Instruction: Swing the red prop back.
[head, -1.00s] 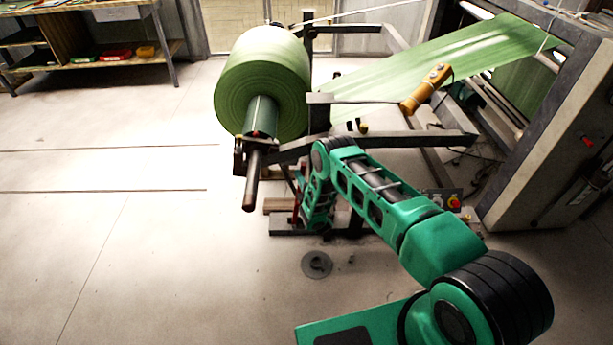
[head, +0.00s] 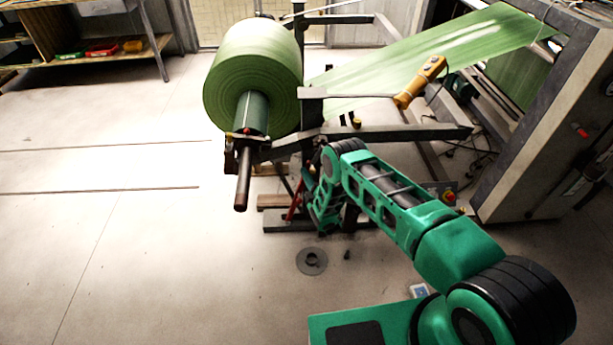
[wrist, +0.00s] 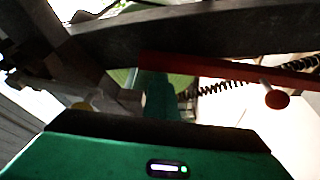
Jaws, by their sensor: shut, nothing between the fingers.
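The red prop (head: 295,205) shows in the head view as a thin, tilted red bar under the roll stand, just left of my arm's far end. In the wrist view the red prop (wrist: 225,70) is a long bar crossing the upper right, with a round red knob (wrist: 277,99) below it. My gripper (wrist: 157,92) is shut and empty, its narrow green fingers reaching up close to the bar's left end. I cannot tell whether they touch it. In the head view my gripper is low beside the stand, its fingertips not clear.
A green film roll (head: 252,78) sits on the stand, its shaft end (head: 243,180) sticking out towards me. Dark stand arms (head: 400,133) lie above my forearm. A yellow pendant (head: 421,82) hangs near the film web. A coiled cable (wrist: 215,88) passes behind the prop. Floor at left is clear.

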